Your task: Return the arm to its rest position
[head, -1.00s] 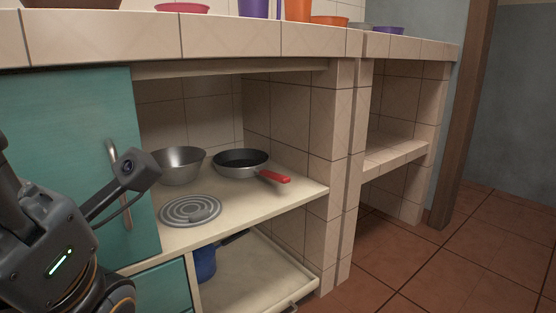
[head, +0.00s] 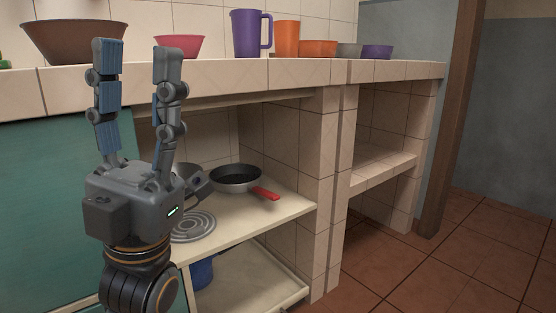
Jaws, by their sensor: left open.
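My left gripper (head: 138,62) is in the head view at the left, pointing up, with its two fingers spread apart and nothing between them. Its fingertips show in front of the tiled counter's (head: 225,78) front edge, and its body covers part of the teal cabinet door (head: 45,205) and the shelf. My right gripper does not show.
On the counter stand a brown bowl (head: 75,40), a pink bowl (head: 187,45), a purple pitcher (head: 248,35), an orange cup (head: 286,38) and smaller bowls. Below, a frying pan (head: 236,179) with a red handle sits on the shelf (head: 262,222). The floor (head: 410,270) at right is clear.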

